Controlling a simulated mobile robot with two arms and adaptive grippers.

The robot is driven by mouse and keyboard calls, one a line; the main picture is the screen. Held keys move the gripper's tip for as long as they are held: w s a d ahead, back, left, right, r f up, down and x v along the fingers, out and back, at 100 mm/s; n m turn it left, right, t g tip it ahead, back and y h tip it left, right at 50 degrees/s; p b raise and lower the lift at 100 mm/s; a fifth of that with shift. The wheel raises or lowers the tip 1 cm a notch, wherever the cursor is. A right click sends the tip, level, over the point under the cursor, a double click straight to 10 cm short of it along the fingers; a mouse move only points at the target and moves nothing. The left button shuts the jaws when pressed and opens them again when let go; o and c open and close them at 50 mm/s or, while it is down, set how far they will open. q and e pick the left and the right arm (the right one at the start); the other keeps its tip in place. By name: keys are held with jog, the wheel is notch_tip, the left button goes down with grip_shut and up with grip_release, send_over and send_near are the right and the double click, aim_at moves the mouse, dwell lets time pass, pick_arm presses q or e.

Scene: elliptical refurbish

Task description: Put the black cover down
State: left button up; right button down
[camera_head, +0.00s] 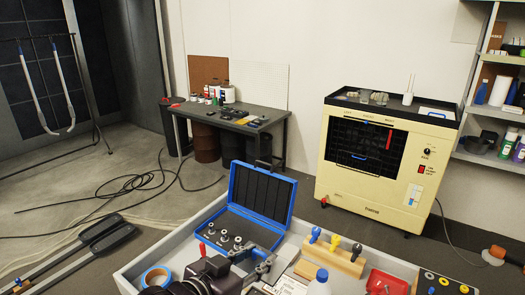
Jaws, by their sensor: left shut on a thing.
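My left gripper (207,274) shows at the bottom edge, low over the grey tray, partly cut off by the frame. It is shut on a dark piece that I take to be the black cover (217,265); its outline blends with the gripper, so its shape and any contact below are unclear. The held piece is in front of an open blue case (234,210), which has a dark-lined raised lid and several grey metal parts in its base. My right gripper does not show.
A cream machine (335,188) stands behind. Black cables (140,183) lie on the floor left.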

pick_arm(q)
jog(key=s+a+f+m+g+h+b, duration=0.1)
jog(key=s+a+m, duration=0.1)
jog(key=s+a, duration=0.4)
jog(key=s+a+f+m+g+h+b, duration=0.1)
jog(key=s+a+m+g+h, duration=0.1)
jog(key=s+a, duration=0.4)
jog(key=a, duration=0.5)
jog(key=shift+a+g, duration=0.25)
jog(key=shift+g, duration=0.05)
jog(key=shift+d+h, duration=0.15)
jog(key=shift+h, duration=0.15)
